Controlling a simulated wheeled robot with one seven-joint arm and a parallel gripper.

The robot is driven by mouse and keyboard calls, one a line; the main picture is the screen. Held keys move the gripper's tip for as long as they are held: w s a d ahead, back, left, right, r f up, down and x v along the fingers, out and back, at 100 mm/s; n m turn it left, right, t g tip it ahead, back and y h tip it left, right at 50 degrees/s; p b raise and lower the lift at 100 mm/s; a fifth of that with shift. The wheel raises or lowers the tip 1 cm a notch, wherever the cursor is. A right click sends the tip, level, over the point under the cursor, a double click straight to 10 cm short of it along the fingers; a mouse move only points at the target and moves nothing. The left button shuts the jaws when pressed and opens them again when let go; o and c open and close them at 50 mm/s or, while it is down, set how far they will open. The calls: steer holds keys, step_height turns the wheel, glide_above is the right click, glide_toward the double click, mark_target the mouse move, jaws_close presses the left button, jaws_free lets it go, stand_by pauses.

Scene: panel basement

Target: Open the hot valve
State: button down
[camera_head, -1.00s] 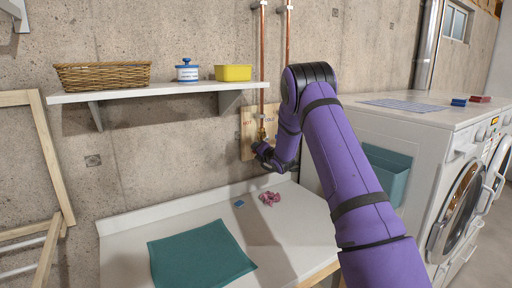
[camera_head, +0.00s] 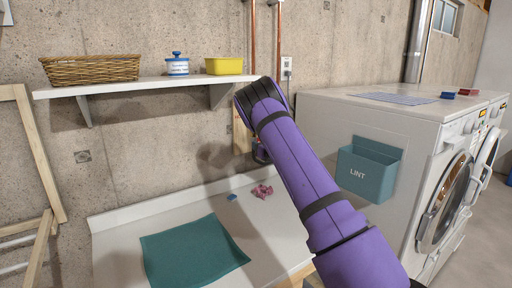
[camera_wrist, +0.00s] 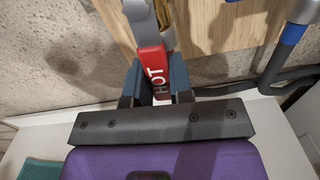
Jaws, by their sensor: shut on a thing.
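The hot valve's red lever (camera_wrist: 152,62), marked HOT, shows in the wrist view with a grey metal arm above it. My gripper (camera_wrist: 158,80) is shut on this lever, with one dark finger on each side of it. The lever points down towards my palm. A brass valve body shows partly behind it, in front of the wooden board (camera_wrist: 220,30). In the head view my arm covers the valve and most of the gripper. Only part of the board (camera_head: 240,134) shows there.
A blue-handled lever (camera_wrist: 293,33) and a dark hose (camera_wrist: 265,82) are at the right in the wrist view. The shelf (camera_head: 140,86) hangs at the left. Washing machines (camera_head: 400,125) and a LINT bin (camera_head: 368,172) stand at the right. A teal cloth (camera_head: 193,250) lies on the counter.

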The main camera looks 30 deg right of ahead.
steer(key=shift+d+n, duration=0.25)
steer(key=shift+n, duration=0.25)
steer(key=shift+d, duration=0.1)
steer(key=c, duration=1)
jaws_free()
steer(key=s, duration=1.1)
steer(key=shift+d, duration=0.15)
steer(key=shift+w, duration=0.1)
